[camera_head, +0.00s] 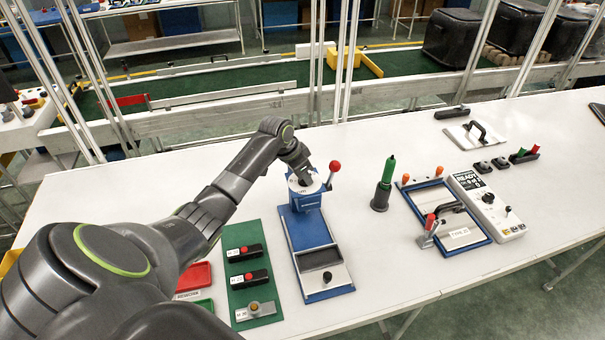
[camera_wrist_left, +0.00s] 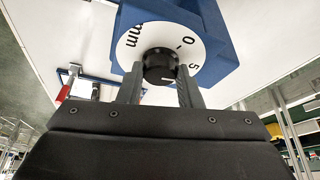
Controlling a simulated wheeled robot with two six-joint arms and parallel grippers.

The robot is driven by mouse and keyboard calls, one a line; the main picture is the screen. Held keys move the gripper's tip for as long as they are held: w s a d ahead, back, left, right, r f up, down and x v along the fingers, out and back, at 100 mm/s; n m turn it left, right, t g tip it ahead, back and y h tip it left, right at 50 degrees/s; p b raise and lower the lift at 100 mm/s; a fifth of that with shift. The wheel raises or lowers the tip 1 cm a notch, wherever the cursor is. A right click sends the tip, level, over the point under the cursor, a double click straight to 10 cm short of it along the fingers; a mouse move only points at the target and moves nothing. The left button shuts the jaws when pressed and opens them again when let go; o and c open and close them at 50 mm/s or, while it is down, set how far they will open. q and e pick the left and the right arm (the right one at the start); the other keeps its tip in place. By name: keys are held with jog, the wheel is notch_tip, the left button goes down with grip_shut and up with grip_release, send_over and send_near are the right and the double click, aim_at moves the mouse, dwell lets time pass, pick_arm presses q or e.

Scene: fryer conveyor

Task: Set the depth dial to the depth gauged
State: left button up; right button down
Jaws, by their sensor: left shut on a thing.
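The depth dial is a white disc (camera_wrist_left: 196,45) on the blue press-like device (camera_head: 306,228). In the left wrist view its face shows "mm", "0" and "5" around a round black knob (camera_wrist_left: 160,66). My left gripper (camera_wrist_left: 160,82) has one finger on each side of the knob and is shut on it. The exact setting cannot be read. A red-balled lever (camera_head: 334,166) stands beside the dial. My right gripper is not in view.
A green board (camera_head: 238,276) with labelled black blocks lies left of the device, by red (camera_head: 194,277) and green trays. Right are a green-topped dark tool (camera_head: 383,185), a blue-framed fixture (camera_head: 419,196) and a control box (camera_head: 507,226) reading "READY". White table lies clear between.

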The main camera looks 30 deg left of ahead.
pick_arm(q)
jog(key=o, duration=1)
jog(key=shift+w, duration=0.15)
jog(key=shift+s+a+r, duration=0.1)
jog(key=shift+s+r, duration=0.15)
jog(key=shift+r, duration=0.25)
jog(key=b+v, duration=0.4)
jog(key=v, duration=1.2)
jog(key=shift+r+b, duration=0.15)
jog(key=shift+b, duration=0.2)
